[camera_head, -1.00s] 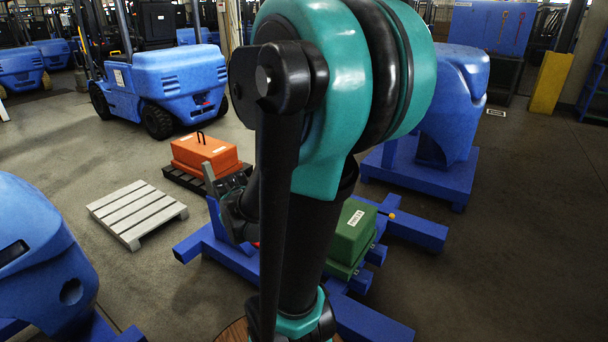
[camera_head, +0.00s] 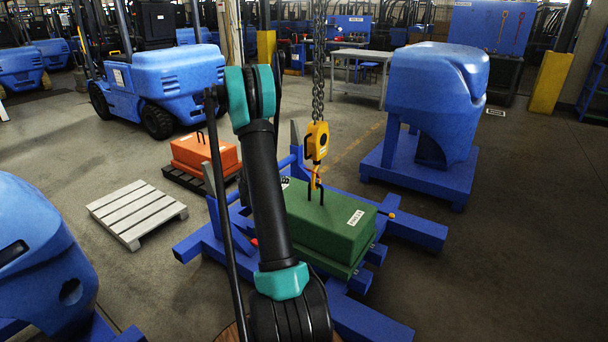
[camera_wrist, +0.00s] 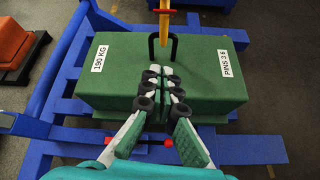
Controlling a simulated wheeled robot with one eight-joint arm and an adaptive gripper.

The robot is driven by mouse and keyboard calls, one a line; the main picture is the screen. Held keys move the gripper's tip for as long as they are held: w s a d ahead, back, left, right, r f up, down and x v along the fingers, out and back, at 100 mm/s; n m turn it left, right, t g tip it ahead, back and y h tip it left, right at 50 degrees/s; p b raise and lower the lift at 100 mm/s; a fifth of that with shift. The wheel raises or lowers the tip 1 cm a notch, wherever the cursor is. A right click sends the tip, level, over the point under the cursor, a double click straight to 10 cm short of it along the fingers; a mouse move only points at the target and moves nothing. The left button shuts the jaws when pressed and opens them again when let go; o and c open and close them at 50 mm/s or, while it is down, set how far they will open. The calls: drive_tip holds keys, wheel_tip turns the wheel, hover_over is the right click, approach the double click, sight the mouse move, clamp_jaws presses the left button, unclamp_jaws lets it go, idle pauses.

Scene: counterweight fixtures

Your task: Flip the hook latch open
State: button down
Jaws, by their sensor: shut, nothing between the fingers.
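The yellow hoist hook hangs on a chain, its block (camera_head: 317,140) above the green counterweight (camera_head: 318,225). In the wrist view the yellow hook (camera_wrist: 165,22) meets the black lifting handle (camera_wrist: 163,46) on top of the counterweight (camera_wrist: 115,70). My gripper (camera_wrist: 160,72) is shut and empty in the wrist view. Its fingertips are over the counterweight top, a little on the near side of the handle and apart from the hook in the picture.
The counterweight sits on a blue frame (camera_wrist: 35,130) with a red-knobbed rod (camera_wrist: 140,142). An orange counterweight (camera_head: 203,153) on a dark pallet and a grey slatted pallet (camera_head: 137,212) stand left. A large blue counterweight (camera_head: 430,95) stands right.

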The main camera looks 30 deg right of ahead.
drive_tip(key=d+f+n, duration=0.1)
drive_tip(key=w+d+f+n, duration=0.1)
drive_tip(key=d, duration=0.1)
drive_tip(key=shift+w+h, duration=0.1)
drive_tip(key=shift+h, duration=0.3)
drive_tip(key=shift+d, duration=0.15)
drive_tip(key=w+d+f, duration=0.1)
drive_tip(key=w+d, duration=0.3)
drive_tip(key=d, duration=0.6)
drive_tip(key=shift+w+d+f, duration=0.2)
drive_tip(key=shift+w+f, duration=0.05)
drive_tip(key=shift+f, duration=0.1)
